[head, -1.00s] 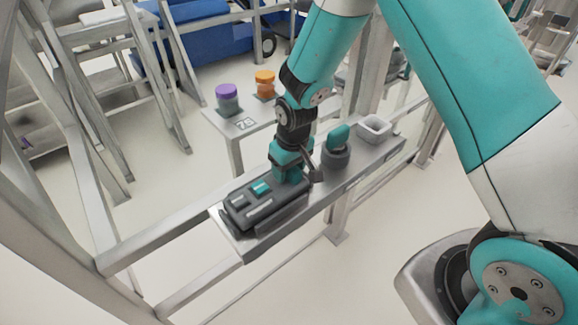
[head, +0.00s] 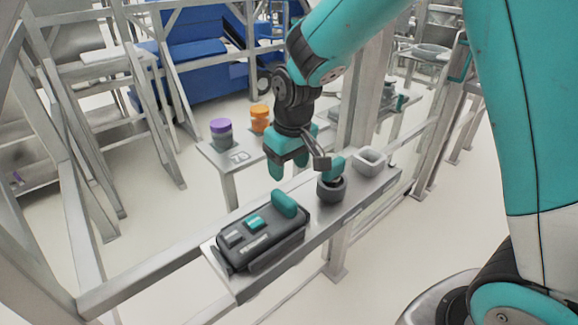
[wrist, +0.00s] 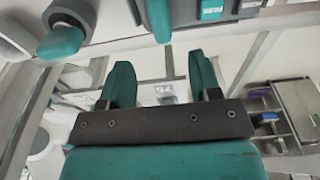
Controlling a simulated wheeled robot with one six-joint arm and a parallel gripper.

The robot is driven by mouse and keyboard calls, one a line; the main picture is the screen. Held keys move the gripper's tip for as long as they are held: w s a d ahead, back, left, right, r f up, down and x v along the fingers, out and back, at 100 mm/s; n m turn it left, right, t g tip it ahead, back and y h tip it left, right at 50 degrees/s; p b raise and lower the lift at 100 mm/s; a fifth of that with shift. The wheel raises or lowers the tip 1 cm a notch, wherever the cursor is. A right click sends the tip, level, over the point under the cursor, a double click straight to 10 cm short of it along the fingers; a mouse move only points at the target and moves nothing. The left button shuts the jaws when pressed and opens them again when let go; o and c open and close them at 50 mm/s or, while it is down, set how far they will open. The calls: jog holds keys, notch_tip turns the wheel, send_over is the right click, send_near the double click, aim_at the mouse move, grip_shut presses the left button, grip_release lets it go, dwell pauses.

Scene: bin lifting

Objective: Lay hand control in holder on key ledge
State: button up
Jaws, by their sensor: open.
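The hand control (head: 250,243) is a dark grey block with a teal rounded grip at its right end and small grey and teal buttons on top. It lies flat at the left end of the grey key ledge (head: 348,203). A dark rim shows under its edges, seemingly the holder, mostly hidden by it; I cannot tell how fully it is seated. My gripper (head: 289,164) is open and empty, above and behind the teal grip, apart from it. In the wrist view, the hand control's teal grip (wrist: 158,20) shows at the top, beyond the open fingers (wrist: 161,78).
A teal-topped key in a dark round socket (head: 330,187) stands on the ledge right of the hand control, close to my gripper. A pale square cup (head: 370,163) is farther right. Purple-lidded (head: 221,131) and orange (head: 260,118) jars stand on a table behind.

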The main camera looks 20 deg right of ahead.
jog(key=s+a+r+n+y, duration=0.1)
jog(key=s+r, duration=0.2)
jog(key=s, duration=0.4)
jog(key=s+a+r+n+g+y, duration=0.1)
jog(key=s+r, duration=0.3)
jog(key=s, duration=0.4)
jog(key=s+a+r+n+y, duration=0.1)
jog(key=s+a+r, duration=0.2)
jog(key=s, duration=0.5)
jog(key=shift+s+r+y, duration=0.25)
jog(key=shift+r+y, duration=0.15)
jog(key=shift+r, duration=0.15)
